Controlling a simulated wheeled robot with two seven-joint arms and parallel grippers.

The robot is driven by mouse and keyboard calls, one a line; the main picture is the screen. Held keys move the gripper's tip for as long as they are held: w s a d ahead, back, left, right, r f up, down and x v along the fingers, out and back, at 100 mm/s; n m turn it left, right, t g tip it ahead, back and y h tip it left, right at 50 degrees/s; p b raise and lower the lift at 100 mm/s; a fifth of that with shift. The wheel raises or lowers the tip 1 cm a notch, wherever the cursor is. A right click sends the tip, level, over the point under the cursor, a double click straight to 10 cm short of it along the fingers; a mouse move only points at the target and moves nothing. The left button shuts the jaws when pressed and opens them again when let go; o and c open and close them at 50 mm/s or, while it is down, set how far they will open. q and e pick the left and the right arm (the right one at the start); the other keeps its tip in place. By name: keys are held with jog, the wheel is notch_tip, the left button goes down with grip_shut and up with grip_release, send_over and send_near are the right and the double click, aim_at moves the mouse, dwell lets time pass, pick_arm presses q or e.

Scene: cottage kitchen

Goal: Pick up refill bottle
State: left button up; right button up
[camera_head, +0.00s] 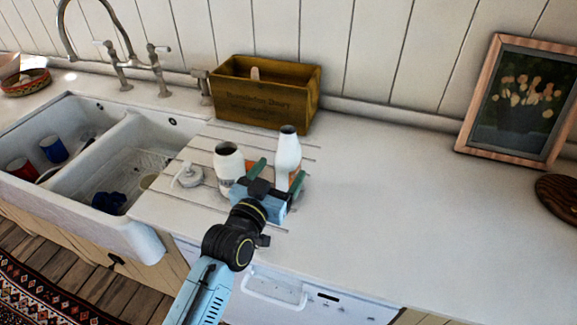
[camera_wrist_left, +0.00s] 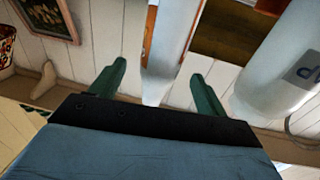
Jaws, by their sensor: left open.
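The tall white bottle (camera_head: 288,150) with a narrow neck and an orange label looks like the refill bottle. It stands upright on the counter. My left gripper (camera_head: 277,174) is open at it and hides its lower part. In the left wrist view, which is upside down, the tall bottle (camera_wrist_left: 170,45) shows between the two green fingers, with gaps beside it. A shorter white bottle (camera_head: 228,162) with a dark open mouth stands just left of the gripper; it also shows in the left wrist view (camera_wrist_left: 285,75). My right gripper is not in view.
A white pump top (camera_head: 187,176) lies left of the shorter bottle. A wooden box (camera_head: 262,98) stands behind the bottles. The double sink (camera_head: 150,150) is at the left. A framed picture (camera_head: 475,110) leans at the right; the counter between is clear.

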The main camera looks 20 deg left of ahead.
aim_at(288, 157)
pick_arm(q)
jog(key=shift+w+r, duration=0.1)
jog(key=shift+w, duration=0.4)
jog(key=w, duration=0.3)
jog(key=shift+w+d, duration=0.3)
jog(key=shift+w, duration=0.45)
jog(key=shift+c, duration=0.7)
jog(key=c, duration=1)
jog(key=shift+c, duration=0.6)
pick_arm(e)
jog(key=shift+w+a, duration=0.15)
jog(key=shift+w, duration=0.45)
pick_arm(q)
jog(key=shift+r, duration=0.1)
